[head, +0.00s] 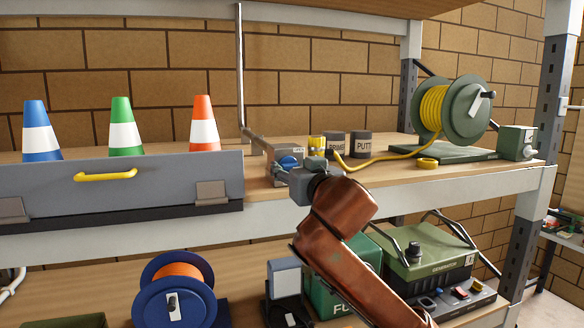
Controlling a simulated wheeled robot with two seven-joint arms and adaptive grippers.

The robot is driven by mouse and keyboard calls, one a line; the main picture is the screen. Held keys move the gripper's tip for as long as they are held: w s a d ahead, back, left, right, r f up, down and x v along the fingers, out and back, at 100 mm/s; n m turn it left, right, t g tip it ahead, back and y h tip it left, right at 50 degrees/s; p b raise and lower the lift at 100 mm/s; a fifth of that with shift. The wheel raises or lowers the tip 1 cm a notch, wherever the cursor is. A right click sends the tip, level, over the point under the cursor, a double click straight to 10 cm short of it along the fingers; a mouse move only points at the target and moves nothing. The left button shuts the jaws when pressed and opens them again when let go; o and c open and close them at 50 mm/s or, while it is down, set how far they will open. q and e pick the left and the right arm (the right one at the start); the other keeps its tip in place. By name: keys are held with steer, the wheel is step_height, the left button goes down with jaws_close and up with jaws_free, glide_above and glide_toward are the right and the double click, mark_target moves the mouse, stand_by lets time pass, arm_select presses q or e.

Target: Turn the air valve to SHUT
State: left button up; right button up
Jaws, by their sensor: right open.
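The air valve shows as a grey block (258,160) with a blue knob (290,162), at the end of a metal pipe (241,80) on the upper shelf, near the middle of the head view. My right gripper (283,172) reaches in from the lower right, its fingers right at the blue knob. It is open; I cannot tell whether the fingers touch the knob. The gripper hides the lower part of the valve, and the knob's setting and any markings are too small to read. My left gripper is not in view.
Left of the valve stands a grey drawer front (120,185) with a yellow handle, cones behind it. The lower shelf holds a blue reel (150,305) and a green generator (430,250).

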steer(key=shift+c, duration=0.5)
steer(key=c, duration=1.1)
steer(key=shift+o, duration=0.2)
steer(key=shift+m, duration=0.4)
steer(key=m+p, duration=0.2)
steer(key=m, duration=0.3)
steer(key=m+p, duration=0.3)
steer(key=m, duration=0.3)
steer(key=m+p, duration=0.2)
steer(key=m, duration=0.4)
steer(key=shift+w+d+f+p, duration=0.15)
steer(key=shift+f+p, duration=0.1)
steer(key=shift+p, duration=0.15)
steer(key=o, duration=1.2)
steer(key=shift+c, duration=0.2)
